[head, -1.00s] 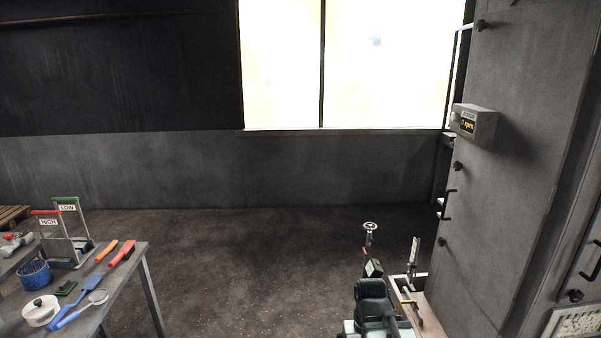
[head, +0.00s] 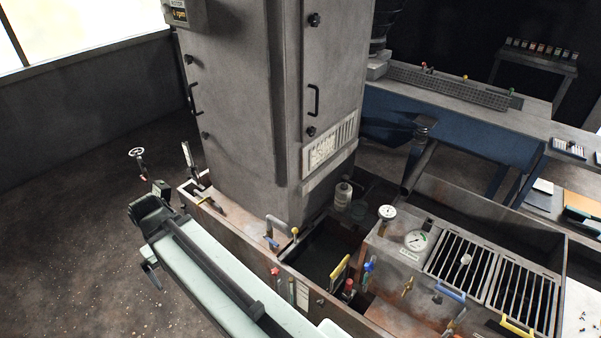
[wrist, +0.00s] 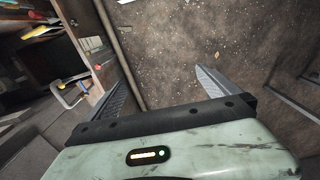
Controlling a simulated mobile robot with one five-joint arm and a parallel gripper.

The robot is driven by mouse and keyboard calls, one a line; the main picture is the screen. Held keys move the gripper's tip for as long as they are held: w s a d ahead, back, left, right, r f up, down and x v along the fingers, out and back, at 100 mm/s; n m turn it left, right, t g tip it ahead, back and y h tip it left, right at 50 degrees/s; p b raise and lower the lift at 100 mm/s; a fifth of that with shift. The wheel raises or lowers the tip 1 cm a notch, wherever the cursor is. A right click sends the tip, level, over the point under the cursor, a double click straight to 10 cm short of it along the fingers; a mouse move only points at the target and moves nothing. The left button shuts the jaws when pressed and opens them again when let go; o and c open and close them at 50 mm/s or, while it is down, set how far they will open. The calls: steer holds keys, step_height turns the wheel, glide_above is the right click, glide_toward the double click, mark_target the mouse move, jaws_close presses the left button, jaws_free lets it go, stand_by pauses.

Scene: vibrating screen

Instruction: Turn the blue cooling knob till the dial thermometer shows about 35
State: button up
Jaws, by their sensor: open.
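In the head view, a white-faced dial (head: 416,240) stands on the metal box beside the grille. A second round dial (head: 387,212) stands just behind it. Their readings are too small to tell, and I cannot tell which is the thermometer. A small blue-topped fitting (head: 369,267) stands left of the box's front; it may be the blue cooling knob. In the wrist view, my gripper (wrist: 165,76) is open, its jaws wide apart with nothing between them but the floor beyond. It is away from the dials and blue fitting.
A tall grey cabinet (head: 250,110) rises behind the open dark tank (head: 318,255). Red-topped fittings (head: 275,271) and a yellow handle (head: 339,270) stand near the tank. A grille (head: 470,262) covers the box. My pale arm crosses the lower left. Open floor (head: 70,230) lies left.

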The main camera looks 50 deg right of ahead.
stand_by(0.7)
steer(key=d+r+n+h+p, duration=0.2)
steer(key=d+r+n+p, duration=0.15)
steer(key=d, duration=1.15)
steer(key=d+r+n+h+p, duration=0.2)
steer(key=d+r+n+p, duration=0.15)
steer(key=d, duration=1.05)
steer(key=s+d+r+m+p, duration=0.15)
steer(key=s+d, duration=0.25)
steer(key=d, duration=0.4)
steer(key=s+d+r+m+p, duration=0.1)
steer(key=s+d+r, duration=0.2)
steer(key=s+d, duration=0.3)
steer(key=s+d+r+m+g+p, duration=0.1)
steer(key=s+d+r+m+p, duration=0.1)
steer(key=s+d, duration=0.6)
steer(key=s+d+r+m+g+p, duration=0.1)
steer(key=s+d+r+m+p, duration=0.1)
steer(key=s+d, duration=0.55)
steer(key=s+a+b+x, duration=0.1)
steer(key=b+x, duration=0.8)
steer(key=x, duration=0.1)
steer(key=shift+s+f, duration=0.2)
steer(key=shift+s, duration=0.2)
